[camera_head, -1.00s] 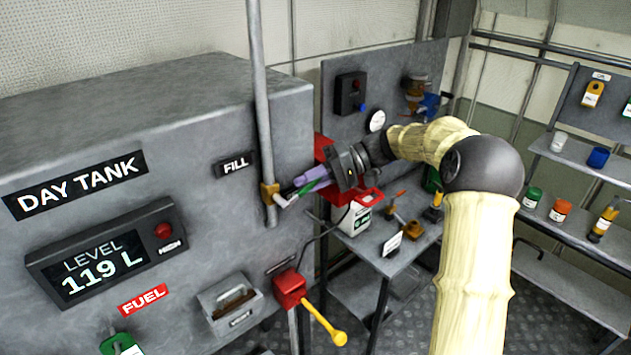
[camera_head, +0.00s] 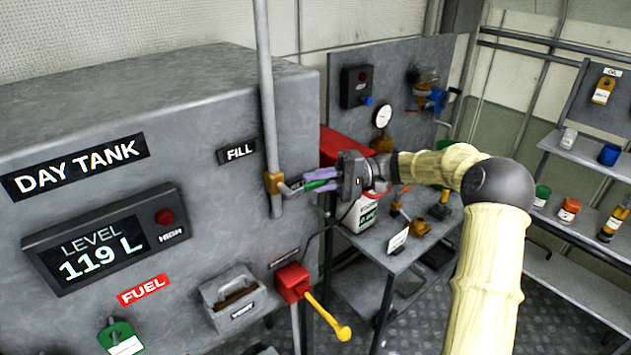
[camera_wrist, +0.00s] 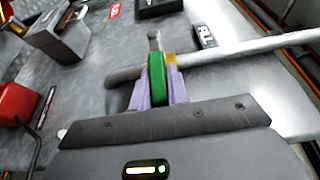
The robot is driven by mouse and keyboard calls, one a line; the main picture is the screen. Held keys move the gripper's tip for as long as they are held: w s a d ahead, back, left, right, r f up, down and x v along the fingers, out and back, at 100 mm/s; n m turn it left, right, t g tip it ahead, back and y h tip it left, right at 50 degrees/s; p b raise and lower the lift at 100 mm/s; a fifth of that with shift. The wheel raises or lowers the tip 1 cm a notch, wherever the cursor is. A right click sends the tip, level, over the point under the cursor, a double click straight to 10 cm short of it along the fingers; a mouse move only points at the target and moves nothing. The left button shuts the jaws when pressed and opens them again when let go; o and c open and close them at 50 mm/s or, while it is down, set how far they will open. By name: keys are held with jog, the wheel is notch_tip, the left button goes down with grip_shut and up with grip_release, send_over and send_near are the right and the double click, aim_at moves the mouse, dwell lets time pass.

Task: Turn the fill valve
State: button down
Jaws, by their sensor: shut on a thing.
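The fill valve has a brass body (camera_head: 274,183) on a vertical grey pipe, beside the FILL label (camera_head: 237,152) on the tank. A pale lever with a green grip (camera_head: 318,185) extends right from the valve. My gripper (camera_head: 312,182) has its purple fingers shut around this green grip. In the wrist view, the green grip (camera_wrist: 156,75) stands between the two purple fingers, with a bit of brass (camera_wrist: 171,58) just beyond. The fingers partly hide the lever.
The tank front carries a level display (camera_head: 105,242) reading 119 L. Below the valve, a red box (camera_head: 292,281) with a yellow-ended lever (camera_head: 343,332) sticks out. A grey workbench (camera_head: 385,262) with a container and small parts stands right, under my arm.

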jog(key=c, duration=1.4)
grip_release()
jog(key=shift+o, duration=0.2)
jog(key=shift+w+d+f+b, duration=0.1)
jog(key=shift+w+d+b, duration=0.2)
jog(key=shift+d, duration=0.25)
jog(key=b+v, duration=0.4)
jog(key=v, duration=1.2)
jog(key=shift+s+d, duration=0.15)
jog(key=shift+d, duration=0.05)
